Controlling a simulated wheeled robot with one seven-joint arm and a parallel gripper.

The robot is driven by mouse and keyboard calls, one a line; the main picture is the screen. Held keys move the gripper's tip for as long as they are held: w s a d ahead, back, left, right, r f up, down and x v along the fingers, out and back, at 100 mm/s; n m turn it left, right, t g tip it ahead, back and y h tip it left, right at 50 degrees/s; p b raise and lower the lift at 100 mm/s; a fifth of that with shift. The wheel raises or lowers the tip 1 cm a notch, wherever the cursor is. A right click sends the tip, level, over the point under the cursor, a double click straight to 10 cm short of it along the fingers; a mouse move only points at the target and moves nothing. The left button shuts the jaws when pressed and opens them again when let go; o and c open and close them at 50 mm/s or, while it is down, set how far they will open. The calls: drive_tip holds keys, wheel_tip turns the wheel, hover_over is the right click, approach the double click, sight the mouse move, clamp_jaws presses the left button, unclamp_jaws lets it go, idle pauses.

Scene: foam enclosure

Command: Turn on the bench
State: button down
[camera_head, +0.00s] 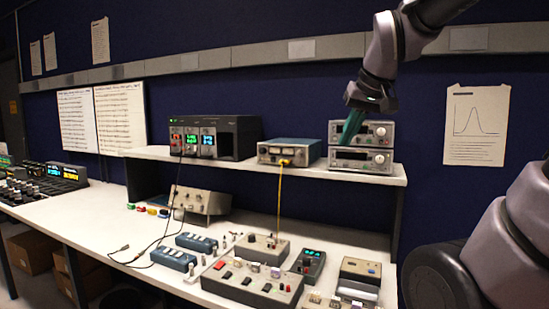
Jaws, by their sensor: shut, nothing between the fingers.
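The white workbench (105,215) carries several instruments and a raised white shelf (225,164). On the shelf, a black power unit (237,140) shows lit green, red and blue displays. A blue-and-grey box (290,152) with a yellow cable stands beside it. At the shelf's right end are two stacked grey instruments, an upper one (380,134) and a lower one (376,161). My gripper (345,142) is shut and empty, pointing down before the left part of this stack. It hides part of their fronts; I cannot tell whether it touches them.
Below the shelf are a sloped beige unit (200,201), a grey switch panel (252,284), two blue boxes (197,243) and a handheld meter (309,264). A black mixer-like console (42,188) stands at far left. The yellow cable (279,205) hangs off the shelf.

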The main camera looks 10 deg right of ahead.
sight(273, 159)
drive_tip(key=w+a+f+n, duration=0.1)
drive_tip(key=w+a+n, duration=0.5)
drive_tip(key=w, duration=0.7)
drive_tip(key=w+a+f+n, duration=0.1)
drive_tip(key=w+a+n, duration=0.5)
drive_tip(key=w+a, duration=0.3)
drive_tip(key=w, duration=0.4)
drive_tip(key=shift+w+f+h, duration=0.25)
drive_tip(key=shift+h, duration=0.05)
drive_tip(key=x, duration=0.4)
drive_tip(key=w+d+x, duration=0.1)
drive_tip(key=x, duration=0.2)
drive_tip(key=r+x, duration=0.1)
drive_tip(key=x, duration=0.3)
drive_tip(key=shift+w+d+f, duration=0.25)
drive_tip(key=shift+w+d, duration=0.1)
drive_tip(key=shift+w, duration=0.25)
drive_tip(key=shift+w+d, duration=0.2)
drive_tip(key=shift+w, duration=0.2)
